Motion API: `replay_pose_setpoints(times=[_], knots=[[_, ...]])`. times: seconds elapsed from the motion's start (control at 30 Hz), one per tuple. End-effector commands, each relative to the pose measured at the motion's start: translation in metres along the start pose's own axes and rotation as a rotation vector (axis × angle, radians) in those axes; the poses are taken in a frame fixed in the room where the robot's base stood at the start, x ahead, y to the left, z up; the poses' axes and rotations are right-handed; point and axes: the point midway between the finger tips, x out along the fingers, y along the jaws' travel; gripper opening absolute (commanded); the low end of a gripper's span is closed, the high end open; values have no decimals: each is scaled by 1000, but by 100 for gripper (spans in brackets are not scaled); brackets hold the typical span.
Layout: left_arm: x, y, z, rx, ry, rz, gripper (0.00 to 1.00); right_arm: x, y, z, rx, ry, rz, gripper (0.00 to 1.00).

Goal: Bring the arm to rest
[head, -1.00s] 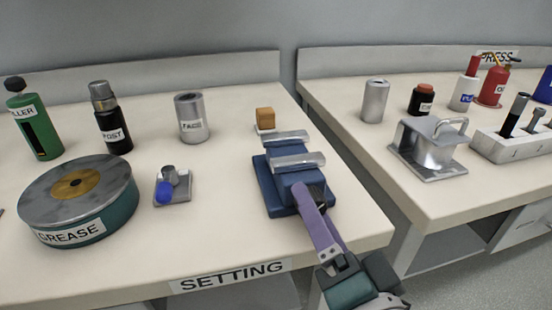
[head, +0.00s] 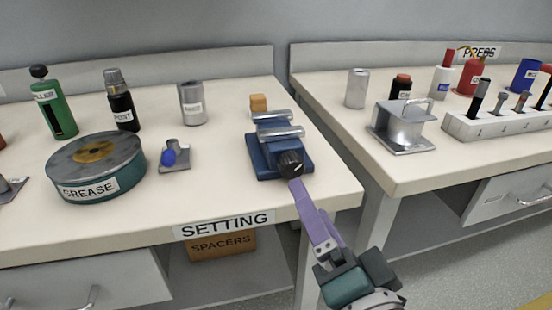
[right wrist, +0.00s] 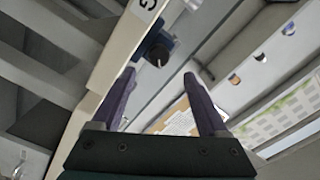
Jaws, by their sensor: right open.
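My right gripper (head: 304,200) shows in the head view in front of the setting bench's right part, its purple fingers pointing up toward the blue vise (head: 265,157). In the right wrist view my right gripper (right wrist: 158,85) has its two purple fingers wide apart with nothing between them. The blue vise with its dark knob (right wrist: 158,55) shows beyond the fingertips there. In the head view the fingertips are just below the vise's black knob (head: 291,163); I cannot tell the exact gap. My left gripper is not in view.
The setting bench (head: 215,205) holds a grease tin (head: 75,188), a small fixture with a blue part (head: 174,157), bottles, a grey can (head: 192,104) and an orange block (head: 258,102). The press bench (head: 420,175) stands at right, past a gap. A spacers box (head: 222,245) sits below.

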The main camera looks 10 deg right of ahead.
Motion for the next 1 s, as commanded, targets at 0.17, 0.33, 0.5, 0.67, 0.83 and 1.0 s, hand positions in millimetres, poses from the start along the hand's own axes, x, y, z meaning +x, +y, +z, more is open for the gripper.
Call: replay_pose_setpoints(times=[0.17, 0.33, 0.5, 0.67, 0.83, 1.0], knots=[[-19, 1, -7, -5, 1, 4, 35, -1, -20, -3, -45, -74, 10, 77], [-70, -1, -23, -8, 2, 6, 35, -16, -66, -11, -236, -328, 60, 77], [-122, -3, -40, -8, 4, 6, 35, -58, -97, -34, -511, -632, 164, 77], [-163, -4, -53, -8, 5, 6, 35, -111, -115, -77, -743, -878, 300, 77], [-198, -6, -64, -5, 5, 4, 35, -168, -134, -132, -913, -1083, 456, 77], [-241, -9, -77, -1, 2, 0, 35, -206, -169, -182, -986, -1203, 562, 77]])
